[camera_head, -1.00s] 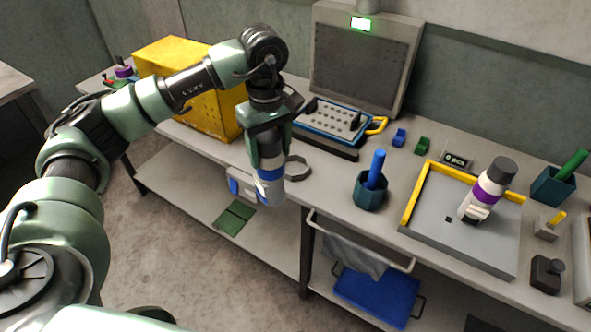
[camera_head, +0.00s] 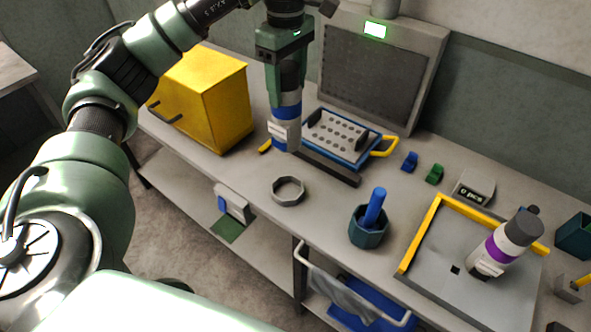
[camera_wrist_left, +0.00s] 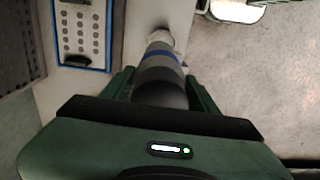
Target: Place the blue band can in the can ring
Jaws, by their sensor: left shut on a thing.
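My left gripper (camera_head: 285,75) is shut on the blue band can (camera_head: 286,112), a grey and white can with a blue band and a dark top. The can hangs roughly upright below the gripper, over the bench between the yellow box and the blue-framed tray. The can ring (camera_head: 288,179), a grey faceted ring, lies empty near the bench's front edge. In the head view the can appears above and beyond it. The wrist view shows the can (camera_wrist_left: 160,68) between the fingers, its far end close to a pale round shape I cannot identify clearly. My right gripper is not in view.
The yellow box (camera_head: 215,95) stands left of the can. The blue-framed tray (camera_head: 338,152) with a perforated plate and dark bar lies right of it. A teal cup (camera_head: 367,232) and a purple band can (camera_head: 505,245) in a yellow-edged tray (camera_head: 432,280) stand farther right.

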